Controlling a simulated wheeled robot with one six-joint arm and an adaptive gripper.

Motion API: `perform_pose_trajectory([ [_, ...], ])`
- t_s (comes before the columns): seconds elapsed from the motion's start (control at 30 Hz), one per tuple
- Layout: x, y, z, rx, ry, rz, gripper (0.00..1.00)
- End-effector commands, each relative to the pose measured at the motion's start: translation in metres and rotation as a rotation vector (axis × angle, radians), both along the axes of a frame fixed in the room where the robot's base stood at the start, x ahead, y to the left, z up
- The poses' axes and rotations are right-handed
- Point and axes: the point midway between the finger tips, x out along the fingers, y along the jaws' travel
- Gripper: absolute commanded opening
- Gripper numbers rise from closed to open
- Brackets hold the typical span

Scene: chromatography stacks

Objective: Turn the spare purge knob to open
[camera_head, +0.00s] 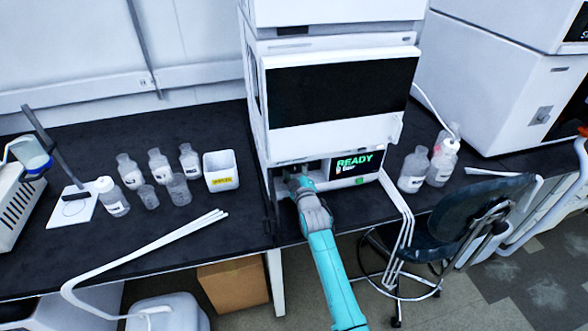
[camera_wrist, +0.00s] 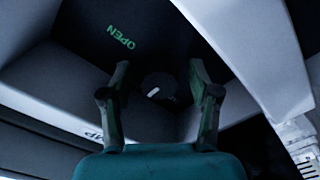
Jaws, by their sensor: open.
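In the wrist view, a dark round knob (camera_wrist: 158,88) with a short pale pointer line sits in a shadowed recess. The stack's display (camera_head: 355,163) reads "READY" in green.
Several bottles (camera_head: 158,168) and a white bin (camera_head: 221,172) stand on the black bench left of the stack. More bottles (camera_head: 413,170) stand to its right. White tubes (camera_head: 402,225) hang just right of my arm. A chair (camera_head: 455,225) is at lower right.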

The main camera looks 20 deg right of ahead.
Motion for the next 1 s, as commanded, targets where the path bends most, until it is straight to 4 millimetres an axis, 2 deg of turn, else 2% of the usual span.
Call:
perform_pose_trajectory([
  [0.23,0.0005,0.0000,0.0000,0.000,0.000,0.000,0.61],
  [0.27,0.0005,0.0000,0.0000,0.000,0.000,0.000,0.56],
  [0.4,0.0004,0.0000,0.0000,0.000,0.000,0.000,0.21],
  [0.5,0.0004,0.0001,0.0001,0.000,0.000,0.000,0.01],
  [0.77,0.0003,0.0001,-0.0001,0.018,0.000,0.000,0.01],
  [1.0,0.0003,-0.0001,0.0001,0.125,0.000,0.000,0.01],
])
